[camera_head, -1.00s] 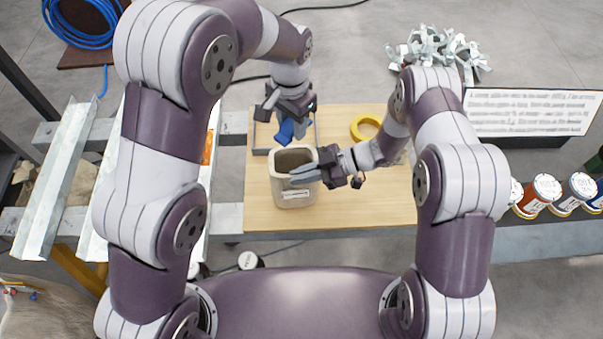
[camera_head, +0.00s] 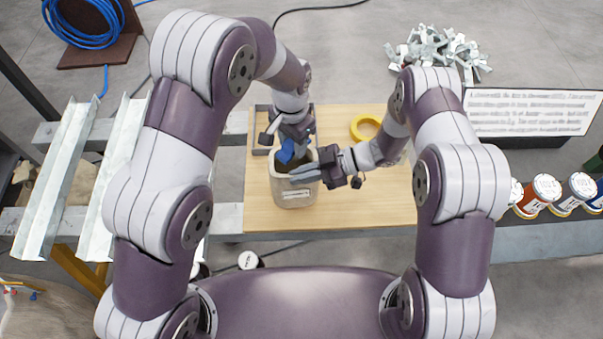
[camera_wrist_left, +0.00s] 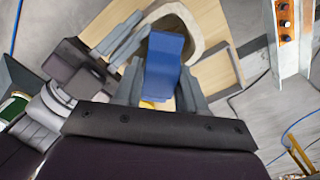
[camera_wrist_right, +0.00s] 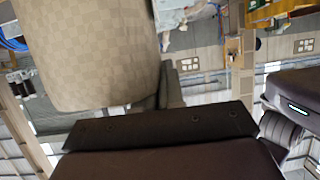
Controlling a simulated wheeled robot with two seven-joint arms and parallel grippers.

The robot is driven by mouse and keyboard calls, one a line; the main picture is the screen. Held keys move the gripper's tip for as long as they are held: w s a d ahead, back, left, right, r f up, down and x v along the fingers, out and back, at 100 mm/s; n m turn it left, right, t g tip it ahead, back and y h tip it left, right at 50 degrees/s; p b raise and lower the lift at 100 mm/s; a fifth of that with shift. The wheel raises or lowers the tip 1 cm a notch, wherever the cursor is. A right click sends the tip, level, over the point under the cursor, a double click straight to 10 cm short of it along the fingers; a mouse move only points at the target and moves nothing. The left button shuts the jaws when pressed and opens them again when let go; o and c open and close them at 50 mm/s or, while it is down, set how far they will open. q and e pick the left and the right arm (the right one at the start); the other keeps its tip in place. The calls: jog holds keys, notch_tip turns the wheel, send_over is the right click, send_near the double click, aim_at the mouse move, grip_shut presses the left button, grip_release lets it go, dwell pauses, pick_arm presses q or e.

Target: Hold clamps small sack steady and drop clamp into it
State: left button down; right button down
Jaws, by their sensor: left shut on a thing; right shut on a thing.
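The small sack (camera_head: 295,198) is a beige open-topped bag with a white label, standing upright on the wooden board. My right gripper (camera_head: 305,174) is shut on its right rim. In the right wrist view the sack's woven side (camera_wrist_right: 90,50) fills the upper left. My left gripper (camera_head: 296,146) is shut on a blue clamp (camera_head: 286,152), over the back of the sack's mouth. In the left wrist view the blue clamp (camera_wrist_left: 163,65) sits between the fingers, in front of the sack's rim (camera_wrist_left: 196,28). The sack's inside is mostly hidden.
A yellow tape ring (camera_head: 366,128) lies on the wooden board (camera_head: 380,205). A grey tray (camera_head: 262,117) is behind the sack. A white sign (camera_head: 530,112), grey metal pieces (camera_head: 435,50) and several jars (camera_head: 546,187) are to the right. Metal rails (camera_head: 60,180) are at left.

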aim_at(292, 142)
pick_arm(q)
jog(key=shift+f, duration=1.1)
jog(key=c, duration=0.6)
grip_release()
jog(key=shift+o, duration=0.2)
notch_tip(292, 142, up, 12)
